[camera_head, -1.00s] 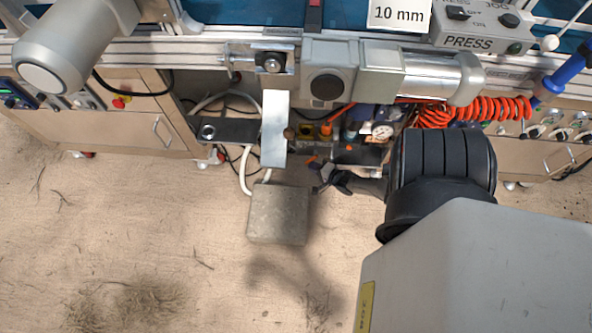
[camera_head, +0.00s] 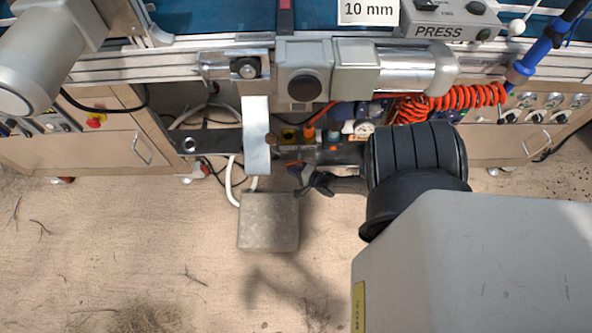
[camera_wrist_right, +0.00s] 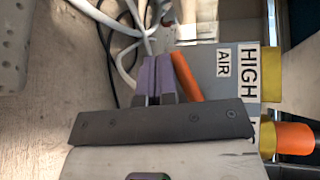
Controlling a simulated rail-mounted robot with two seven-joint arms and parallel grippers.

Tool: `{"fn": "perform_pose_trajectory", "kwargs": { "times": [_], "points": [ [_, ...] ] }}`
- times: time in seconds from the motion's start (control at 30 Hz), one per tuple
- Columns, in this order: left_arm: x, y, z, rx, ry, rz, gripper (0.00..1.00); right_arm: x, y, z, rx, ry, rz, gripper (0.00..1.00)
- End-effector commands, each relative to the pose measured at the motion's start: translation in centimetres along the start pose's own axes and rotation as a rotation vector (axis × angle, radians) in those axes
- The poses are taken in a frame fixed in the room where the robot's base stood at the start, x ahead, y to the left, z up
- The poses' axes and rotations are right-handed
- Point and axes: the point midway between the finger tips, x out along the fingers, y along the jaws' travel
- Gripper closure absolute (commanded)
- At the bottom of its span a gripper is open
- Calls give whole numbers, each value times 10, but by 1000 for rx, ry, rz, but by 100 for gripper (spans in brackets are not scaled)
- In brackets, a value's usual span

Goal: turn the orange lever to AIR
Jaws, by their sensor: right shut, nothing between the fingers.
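The orange lever (camera_wrist_right: 187,77) shows in the right wrist view as a short slanted bar. It lies close beside the right-hand finger of my right gripper (camera_wrist_right: 158,80); I cannot tell whether they touch. The AIR label (camera_wrist_right: 223,63) is on a grey face just right of the lever. The gripper's purple fingers are shut with nothing between them. In the head view my right gripper (camera_head: 304,180) is beneath the machine frame, by the fittings, and the lever cannot be clearly made out there. My left gripper is out of the picture.
A HIGH label (camera_wrist_right: 248,72) and an orange-and-yellow fitting (camera_wrist_right: 290,138) are right of the lever. A grey block (camera_head: 268,222) and a hanging metal plate (camera_head: 256,135) are left of my right gripper. White hoses (camera_head: 232,180) run behind. A coiled orange hose (camera_head: 455,98) hangs at right.

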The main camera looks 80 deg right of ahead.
Motion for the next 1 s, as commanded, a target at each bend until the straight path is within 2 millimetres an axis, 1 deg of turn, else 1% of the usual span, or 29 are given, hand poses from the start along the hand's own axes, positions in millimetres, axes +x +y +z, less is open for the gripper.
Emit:
{"fn": "perform_pose_trajectory", "kwargs": {
  "times": [0.53, 1.0],
  "points": [
    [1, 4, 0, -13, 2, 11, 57, 3, -1, 3, 12, -9, -21, 100],
    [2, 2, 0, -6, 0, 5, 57, 3, -1, 3, 18, -12, -30, 100]
  ]
}}
